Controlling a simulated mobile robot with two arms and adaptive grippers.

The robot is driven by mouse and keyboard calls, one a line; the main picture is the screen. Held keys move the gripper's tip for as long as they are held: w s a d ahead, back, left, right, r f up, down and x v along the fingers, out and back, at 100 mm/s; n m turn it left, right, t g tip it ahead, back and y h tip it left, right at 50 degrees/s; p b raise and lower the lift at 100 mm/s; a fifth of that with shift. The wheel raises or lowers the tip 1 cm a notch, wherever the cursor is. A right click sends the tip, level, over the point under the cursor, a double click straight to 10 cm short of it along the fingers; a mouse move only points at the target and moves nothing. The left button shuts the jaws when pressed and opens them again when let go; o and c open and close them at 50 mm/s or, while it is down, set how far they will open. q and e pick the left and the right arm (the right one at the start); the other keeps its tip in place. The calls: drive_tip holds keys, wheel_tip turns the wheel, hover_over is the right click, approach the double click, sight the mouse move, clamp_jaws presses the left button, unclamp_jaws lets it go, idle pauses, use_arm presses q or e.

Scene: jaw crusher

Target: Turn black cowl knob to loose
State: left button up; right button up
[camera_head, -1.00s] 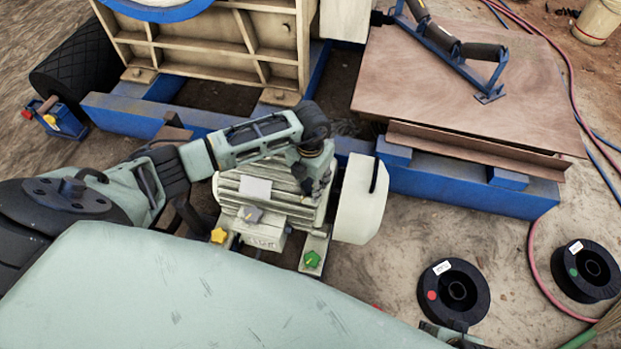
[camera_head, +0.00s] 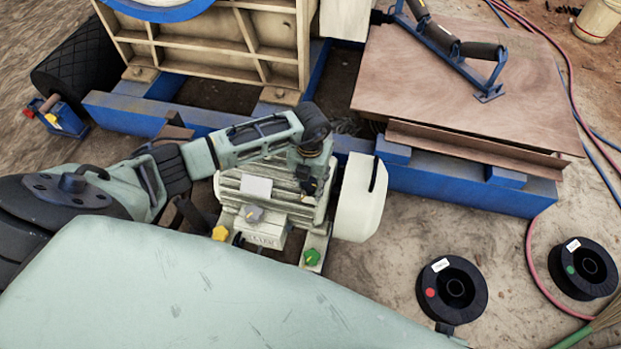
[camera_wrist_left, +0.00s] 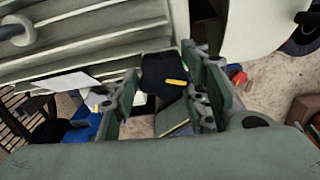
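A black knob (camera_wrist_left: 163,75) with a yellow pointer sits beside the ribbed motor casing in the left wrist view. My left gripper (camera_wrist_left: 168,100) is open, with its two green-grey fingers on either side of the knob. I cannot tell whether they touch it. In the head view my left gripper (camera_head: 313,180) points down at the right end of the pale motor (camera_head: 270,195), beside the white cowl (camera_head: 358,205). The black knob is not clearly distinguishable there, against the dark gripper. My right gripper is not visible.
A grey knob (camera_head: 254,214), a yellow knob (camera_head: 220,233) and a green knob (camera_head: 311,257) are on or near the motor. A blue frame (camera_head: 450,190) runs behind the cowl. Two black spools (camera_head: 453,290) lie on bare ground at right.

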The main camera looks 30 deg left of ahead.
sight(310, 185)
use_arm(q)
drive_tip(key=o, duration=0.3)
drive_tip(key=shift+s+a, duration=0.1)
drive_tip(key=shift+a, duration=0.05)
drive_tip(key=shift+o, duration=0.2)
drive_tip(key=shift+r, duration=0.15)
wheel_tip(310, 185, up, 12)
drive_tip(key=shift+d+f, duration=0.2)
idle(0.3)
